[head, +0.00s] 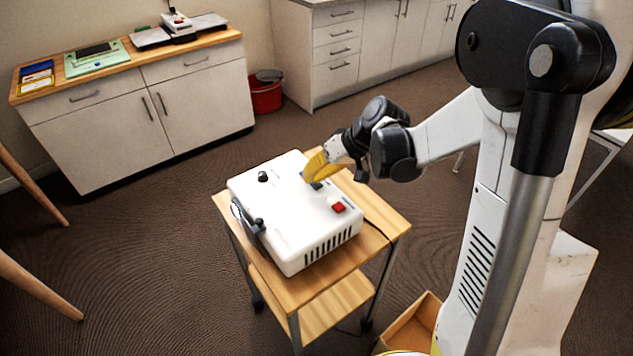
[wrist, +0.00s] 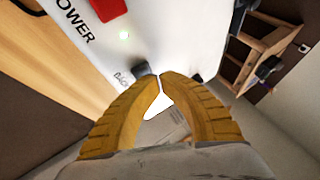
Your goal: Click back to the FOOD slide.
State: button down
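The white slide machine (head: 290,205) stands on a wooden cart. A dark button (wrist: 141,73) sits beside lettering that seems to read BACK, partly covered by the left fingertip. My gripper (head: 311,175) has yellow fingers and is low over the top of the machine. In the wrist view its fingertips (wrist: 160,77) come together, with nothing seen between the tips. Whether they touch the button is unclear. No projected slide shows.
The wooden cart (head: 387,222) leaves a narrow bare strip around the machine. A black knob (head: 263,176) stands on the machine's top. An open cardboard box (head: 409,325) is on the floor. A low cabinet (head: 140,120) and a red bin (head: 266,97) stand behind.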

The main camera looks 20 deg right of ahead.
aim_at(312, 184)
jog(key=shift+r, duration=0.4)
jog(key=shift+r, duration=0.1)
jog(key=shift+r+p, duration=2)
jog(key=shift+r, duration=0.4)
